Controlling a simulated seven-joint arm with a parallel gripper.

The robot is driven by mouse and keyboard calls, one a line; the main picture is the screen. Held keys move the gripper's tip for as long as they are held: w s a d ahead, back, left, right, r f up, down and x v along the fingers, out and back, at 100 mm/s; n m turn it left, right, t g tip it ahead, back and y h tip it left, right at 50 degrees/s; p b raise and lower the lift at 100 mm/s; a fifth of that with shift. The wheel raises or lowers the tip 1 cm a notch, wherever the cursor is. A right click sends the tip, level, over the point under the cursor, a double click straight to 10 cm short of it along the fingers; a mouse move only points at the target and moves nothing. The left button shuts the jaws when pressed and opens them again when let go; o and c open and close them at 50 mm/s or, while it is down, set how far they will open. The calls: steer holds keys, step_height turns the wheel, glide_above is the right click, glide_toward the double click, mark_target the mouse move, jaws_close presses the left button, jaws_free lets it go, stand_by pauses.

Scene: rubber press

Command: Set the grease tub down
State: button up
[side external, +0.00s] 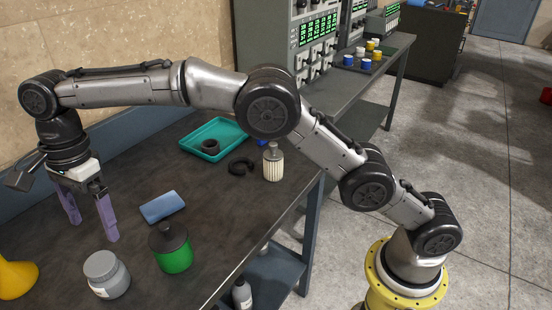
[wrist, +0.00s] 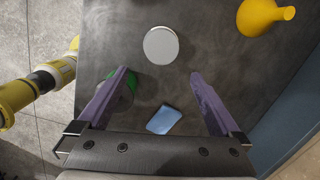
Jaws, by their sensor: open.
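The grease tub seems to be the grey, round tub with a flat lid (side external: 106,274). It stands upright on the dark table (side external: 130,185) near the front in the side view. In the wrist view its pale lid (wrist: 160,45) lies beyond the fingertips, centred between them. My gripper (side external: 93,230) has its two purple fingers spread apart with nothing between them. It points down over the table, behind the tub in the side view and apart from it. The open fingers also show in the wrist view (wrist: 159,73).
A green container with a black top (side external: 172,248) and a blue block (side external: 162,207) stand near the tub. A yellow funnel-like object (side external: 15,278) is at left. A teal tray (side external: 194,148), a black open ring (side external: 240,166) and a ribbed bottle (side external: 273,163) are farther back.

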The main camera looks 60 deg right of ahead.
steer(key=s+d+r+n+t, duration=0.1)
steer(key=s+d+r+n, duration=0.4)
steer(key=d, duration=0.6)
steer(key=s+d+r+n+t, duration=0.2)
steer(key=s+d+r, duration=0.45)
steer(key=d, duration=0.55)
steer(key=s+d+f+n+t, duration=0.1)
steer(key=s+d+f+n, duration=0.1)
steer(key=s, duration=0.4)
steer(key=s+d+f+n+h, duration=0.1)
steer(key=s+d+f+n, duration=0.2)
steer(key=s+d, duration=0.2)
steer(key=s+d+f+n+t, duration=0.1)
steer(key=s+d+f+n, duration=0.1)
steer(key=s, duration=0.7)
steer(key=shift+s+d+f+n+t, duration=0.15)
steer(key=shift+d+f+n+t, duration=0.35)
steer(key=shift+d, duration=0.65)
